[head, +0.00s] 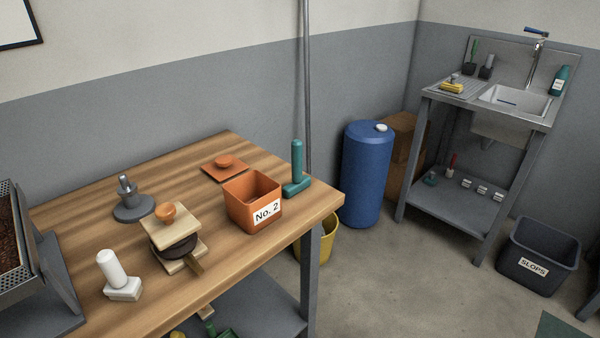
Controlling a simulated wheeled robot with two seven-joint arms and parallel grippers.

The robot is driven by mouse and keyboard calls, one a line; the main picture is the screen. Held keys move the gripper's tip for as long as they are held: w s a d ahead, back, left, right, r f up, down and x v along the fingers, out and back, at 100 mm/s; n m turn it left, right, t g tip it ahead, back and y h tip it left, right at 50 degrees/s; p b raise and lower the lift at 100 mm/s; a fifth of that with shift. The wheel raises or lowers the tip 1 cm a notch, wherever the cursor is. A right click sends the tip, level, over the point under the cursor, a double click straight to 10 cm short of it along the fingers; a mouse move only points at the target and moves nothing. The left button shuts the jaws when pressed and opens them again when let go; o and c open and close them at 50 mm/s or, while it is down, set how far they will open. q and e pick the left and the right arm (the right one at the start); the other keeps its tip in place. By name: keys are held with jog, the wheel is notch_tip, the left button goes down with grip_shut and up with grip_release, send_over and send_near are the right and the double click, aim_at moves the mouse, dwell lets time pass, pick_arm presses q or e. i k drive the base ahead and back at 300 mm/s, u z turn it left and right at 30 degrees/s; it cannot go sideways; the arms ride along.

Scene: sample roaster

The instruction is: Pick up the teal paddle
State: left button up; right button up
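The teal paddle (297,168) is on the wooden table near its right corner. It has an upright cylindrical handle on a flat, blocky foot. It stands just right of and behind an orange square bin (252,203) labelled "No. 2", whose corner is close to the foot; I cannot tell if they touch. Neither of my grippers shows in the head view.
On the wooden table (100,215) are an orange lid (225,167), a grey stand (131,203), a stacked wooden press (171,232) and a white-handled block (119,277). A roaster tray is at left. A blue barrel (366,175) and a sink (511,100) stand beyond.

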aim_at(299, 182)
jog(key=z, duration=1.65)
jog(key=i, duration=1.4)
jog(key=u, duration=0.5)
